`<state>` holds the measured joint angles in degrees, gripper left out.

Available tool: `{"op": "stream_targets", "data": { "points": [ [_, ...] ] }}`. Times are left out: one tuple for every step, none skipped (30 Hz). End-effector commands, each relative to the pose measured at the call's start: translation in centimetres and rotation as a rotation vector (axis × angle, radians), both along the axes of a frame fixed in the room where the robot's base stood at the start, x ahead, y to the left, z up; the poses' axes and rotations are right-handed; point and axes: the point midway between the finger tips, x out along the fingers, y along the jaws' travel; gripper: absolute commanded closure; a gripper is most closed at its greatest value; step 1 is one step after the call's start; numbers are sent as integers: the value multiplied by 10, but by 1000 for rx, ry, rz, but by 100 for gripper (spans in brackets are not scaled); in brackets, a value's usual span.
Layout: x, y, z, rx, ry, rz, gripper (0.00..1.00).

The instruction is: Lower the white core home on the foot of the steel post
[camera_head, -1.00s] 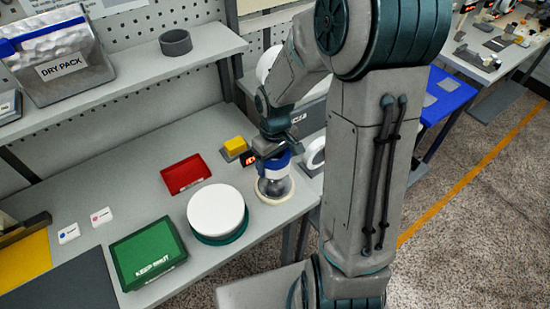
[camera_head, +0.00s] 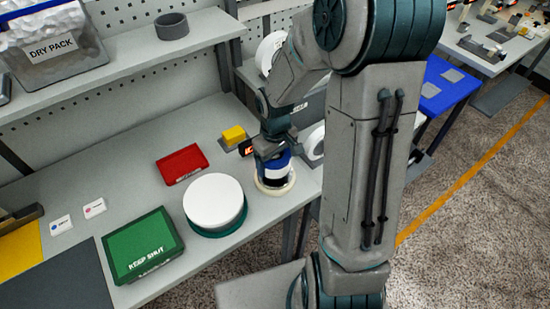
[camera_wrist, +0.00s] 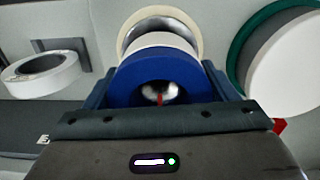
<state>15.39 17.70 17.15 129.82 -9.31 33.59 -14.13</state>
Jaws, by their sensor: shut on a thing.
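The white core (camera_wrist: 160,41) has a blue collar (camera_wrist: 158,70) at its near end. My gripper (camera_wrist: 162,82) is shut on it, one finger on each side of the collar. The steel post (camera_wrist: 153,90) shows through the collar's bore, with a red mark at its tip, so the core is around the post. A cream ring (camera_wrist: 125,26) lies around the foot beyond the core. In the head view my gripper (camera_head: 272,150) is above the blue collar, and the cream ring (camera_head: 261,186) is below. Whether the core touches the foot is hidden.
A large white disc on a green base (camera_head: 214,200) stands close to the left. A red tray (camera_head: 180,164), a yellow block (camera_head: 233,134) and a green box (camera_head: 143,246) are on the bench. A white roll (camera_head: 314,146) is close on the right.

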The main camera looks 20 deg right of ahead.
Motion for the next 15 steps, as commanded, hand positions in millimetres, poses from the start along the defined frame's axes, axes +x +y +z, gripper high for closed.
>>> {"op": "stream_targets", "data": {
  "points": [
    [0, 0, -5, 0, 0, 0, 44],
    [0, 0, -6, 0, 0, 0, 44],
    [0, 0, -8, 0, 0, 0, 44],
    [0, 0, -10, 0, 0, 0, 44],
    [0, 0, -11, 0, 0, 0, 44],
    [0, 0, -13, 0, 0, 0, 44],
    [0, 0, -15, 0, 1, 0, 44],
    [0, 0, -16, 0, 1, 0, 44],
    [0, 0, -18, 0, 1, 0, 44],
    [0, 0, -20, 0, 0, 0, 44],
    [0, 0, -21, 0, 0, 0, 44],
    [0, 0, -23, 0, 0, 0, 44],
    [0, 0, -24, 0, 0, 0, 44],
    [0, 0, -24, 0, 0, 0, 44],
    [0, 0, -25, 0, 0, 0, 44]
  ]
}}
